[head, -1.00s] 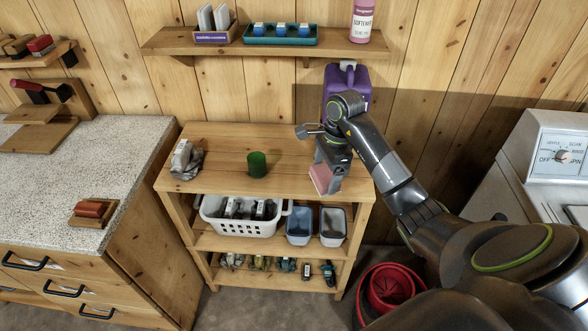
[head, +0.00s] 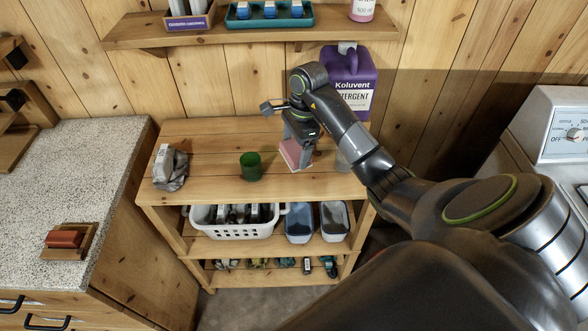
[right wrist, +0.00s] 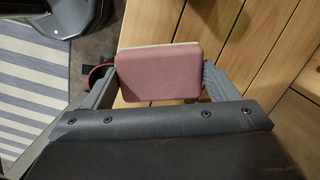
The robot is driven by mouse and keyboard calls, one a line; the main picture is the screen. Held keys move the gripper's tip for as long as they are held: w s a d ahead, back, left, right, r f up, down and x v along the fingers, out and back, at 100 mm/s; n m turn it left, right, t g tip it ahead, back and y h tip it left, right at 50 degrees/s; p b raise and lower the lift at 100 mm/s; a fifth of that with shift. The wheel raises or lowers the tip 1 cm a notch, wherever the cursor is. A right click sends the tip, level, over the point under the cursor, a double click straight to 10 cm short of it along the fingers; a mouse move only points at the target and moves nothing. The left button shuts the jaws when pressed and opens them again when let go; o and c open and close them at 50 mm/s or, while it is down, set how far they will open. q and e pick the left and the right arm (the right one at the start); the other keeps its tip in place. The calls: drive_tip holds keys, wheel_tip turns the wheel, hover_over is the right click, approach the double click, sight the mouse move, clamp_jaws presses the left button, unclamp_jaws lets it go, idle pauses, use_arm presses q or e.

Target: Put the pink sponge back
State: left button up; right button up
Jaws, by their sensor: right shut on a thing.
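The pink sponge (head: 291,154) is a flat block with a pale layer on one side. It also shows in the right wrist view (right wrist: 158,72), between the two fingers. My right gripper (head: 297,146) is shut on it above the top board of the wooden shelf unit (head: 210,135), right of the green cup. In the head view I cannot tell whether the sponge touches the board. My left gripper is out of view.
A green cup (head: 250,166) and a grey wrapped item (head: 170,168) stand on the top board. A purple detergent jug (head: 349,80) stands behind my right arm. Lower shelves hold a white basket (head: 233,229) and bins (head: 334,222). A red-brown block (head: 64,239) sits on the left counter.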

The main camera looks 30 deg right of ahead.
sight(296, 148)
wheel_tip(296, 148, down, 2)
drive_tip(key=shift+f, duration=0.25)
drive_tip(key=shift+w+f+p, duration=0.1)
drive_tip(key=shift+f+p, duration=0.25)
drive_tip(key=shift+f, duration=0.05)
wheel_tip(296, 148, down, 4)
drive_tip(key=shift+w+r+p, duration=0.1)
drive_tip(key=shift+r+p, duration=0.15)
drive_tip(key=shift+p, duration=0.25)
drive_tip(key=shift+f, duration=0.3)
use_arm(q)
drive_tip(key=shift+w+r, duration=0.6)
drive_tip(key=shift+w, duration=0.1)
use_arm(e)
drive_tip(key=shift+f, duration=0.1)
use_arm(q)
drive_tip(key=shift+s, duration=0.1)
use_arm(e)
drive_tip(key=shift+f, duration=0.15)
drive_tip(key=o, duration=0.9)
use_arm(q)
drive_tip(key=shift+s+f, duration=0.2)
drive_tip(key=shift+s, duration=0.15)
use_arm(e)
drive_tip(key=shift+o, duration=0.3)
